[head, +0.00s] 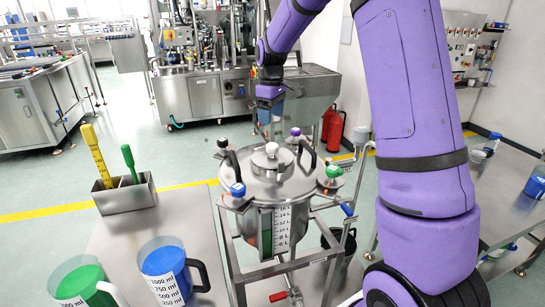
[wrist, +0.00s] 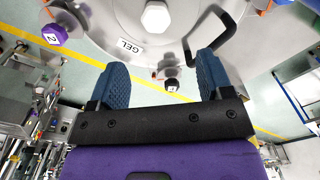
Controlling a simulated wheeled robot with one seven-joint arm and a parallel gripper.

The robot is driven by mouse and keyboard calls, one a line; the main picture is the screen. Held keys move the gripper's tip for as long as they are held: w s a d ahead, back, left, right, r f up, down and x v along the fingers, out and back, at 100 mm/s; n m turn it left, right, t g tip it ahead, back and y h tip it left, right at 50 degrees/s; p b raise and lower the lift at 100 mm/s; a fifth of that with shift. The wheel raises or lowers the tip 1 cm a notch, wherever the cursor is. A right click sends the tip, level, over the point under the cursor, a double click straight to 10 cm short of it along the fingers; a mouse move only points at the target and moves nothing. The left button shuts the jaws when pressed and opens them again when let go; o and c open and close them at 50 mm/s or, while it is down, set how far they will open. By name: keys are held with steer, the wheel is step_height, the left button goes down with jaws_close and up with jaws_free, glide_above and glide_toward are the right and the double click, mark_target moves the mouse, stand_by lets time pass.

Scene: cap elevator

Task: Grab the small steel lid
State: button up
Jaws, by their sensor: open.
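The small steel lid (head: 264,167) with a white knob sits on top of the steel tank (head: 233,193), between two black handles. In the wrist view its white hexagonal knob (wrist: 157,17) is at the top centre, cut off by the frame edge, with a GEL label (wrist: 130,46) below it. My gripper (head: 268,122) hangs above the back side of the tank top. In the wrist view my gripper (wrist: 160,72) is open and empty. The knob lies beyond the fingertips, apart from them.
A black-capped clamp (wrist: 171,85) shows between the fingers. A purple-capped one (head: 295,131), a blue one (head: 238,189) and a green one (head: 334,171) stand around the tank rim. Two measuring jugs and a steel tool box (head: 125,197) stand on the left table.

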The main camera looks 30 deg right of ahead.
glide_above(272, 144)
steer(key=f, duration=0.6)
steer(key=shift+s+a, duration=0.15)
steer(key=shift+a, duration=0.05)
steer(key=shift+d+f, duration=0.2)
steer(key=shift+f, duration=2.45)
steer(key=c, duration=1.2)
steer(key=shift+r, duration=5.05)
